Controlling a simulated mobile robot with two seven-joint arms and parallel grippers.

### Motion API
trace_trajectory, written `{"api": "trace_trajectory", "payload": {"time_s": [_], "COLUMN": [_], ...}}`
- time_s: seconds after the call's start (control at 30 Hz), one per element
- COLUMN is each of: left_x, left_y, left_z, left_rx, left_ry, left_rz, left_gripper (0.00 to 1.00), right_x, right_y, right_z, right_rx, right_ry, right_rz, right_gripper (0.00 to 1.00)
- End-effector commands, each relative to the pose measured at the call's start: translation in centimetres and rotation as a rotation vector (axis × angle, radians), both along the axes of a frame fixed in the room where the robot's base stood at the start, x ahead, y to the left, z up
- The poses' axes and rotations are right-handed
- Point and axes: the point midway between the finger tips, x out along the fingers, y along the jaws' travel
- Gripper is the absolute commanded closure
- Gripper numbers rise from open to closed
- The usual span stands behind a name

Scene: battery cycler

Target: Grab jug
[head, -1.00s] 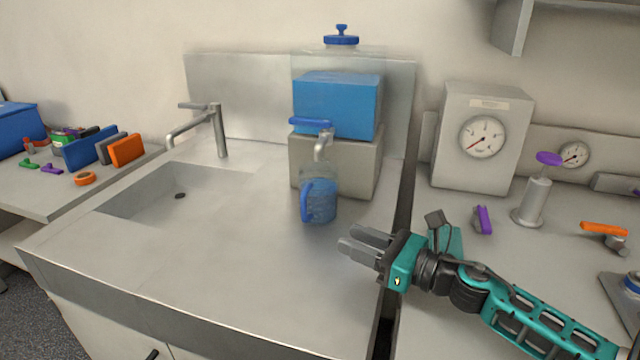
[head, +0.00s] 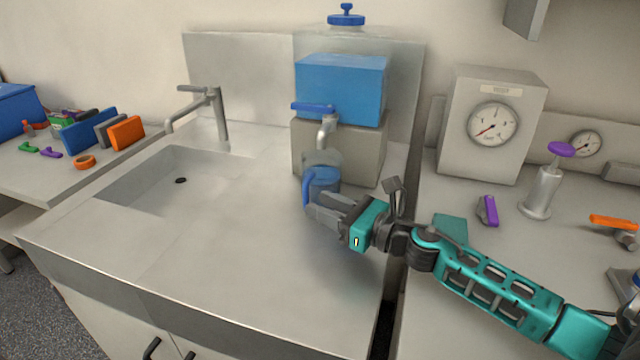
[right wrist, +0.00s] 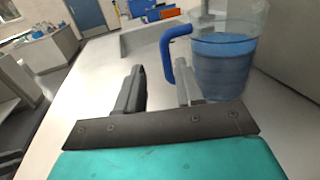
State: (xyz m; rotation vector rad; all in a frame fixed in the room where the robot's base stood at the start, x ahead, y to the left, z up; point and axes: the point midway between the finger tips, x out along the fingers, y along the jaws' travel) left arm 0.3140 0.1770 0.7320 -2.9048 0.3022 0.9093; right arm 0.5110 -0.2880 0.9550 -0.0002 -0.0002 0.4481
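The clear jug (head: 325,180) with a blue handle and blue liquid stands upright on the counter, below the spout of the blue tank. My right gripper (head: 313,206) is just in front of the jug and overlaps its lower part in the head view. In the right wrist view, the jug (right wrist: 224,68) is at the upper right, beyond the fingers. The fingers of my right gripper (right wrist: 160,72) are apart with nothing gripped. The handle shows beyond the gap, close to the right finger; contact cannot be told. My left gripper is out of view.
The blue tank (head: 341,90) with its tap (head: 326,132) stands on a grey block right behind the jug. A sink basin (head: 180,180) and faucet (head: 218,115) are to the left. A gauge box (head: 490,125) stands at the right. The front counter is clear.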

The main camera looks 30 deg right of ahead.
Motion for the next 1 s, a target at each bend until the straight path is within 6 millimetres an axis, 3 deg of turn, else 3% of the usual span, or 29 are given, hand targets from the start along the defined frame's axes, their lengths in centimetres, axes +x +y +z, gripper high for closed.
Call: {"api": "trace_trajectory", "payload": {"time_s": [0.17,0.5,0.83,1.0], "left_x": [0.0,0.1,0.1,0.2], "left_y": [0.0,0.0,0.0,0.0], "left_z": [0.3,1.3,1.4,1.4], "left_rx": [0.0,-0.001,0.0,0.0], "left_ry": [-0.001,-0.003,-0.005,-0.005], "left_rz": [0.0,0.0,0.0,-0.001], "left_gripper": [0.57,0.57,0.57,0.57], "right_x": [0.9,4.7,5.1,5.1], "right_y": [0.2,1.4,1.6,1.6], "right_z": [0.3,0.5,0.4,0.4], "right_rx": [0.001,0.002,0.0,0.0], "right_ry": [-0.002,0.0,0.0,0.0], "right_rz": [-0.001,-0.001,-0.001,-0.001], "right_gripper": [0.63,0.63,0.63,0.79]}}
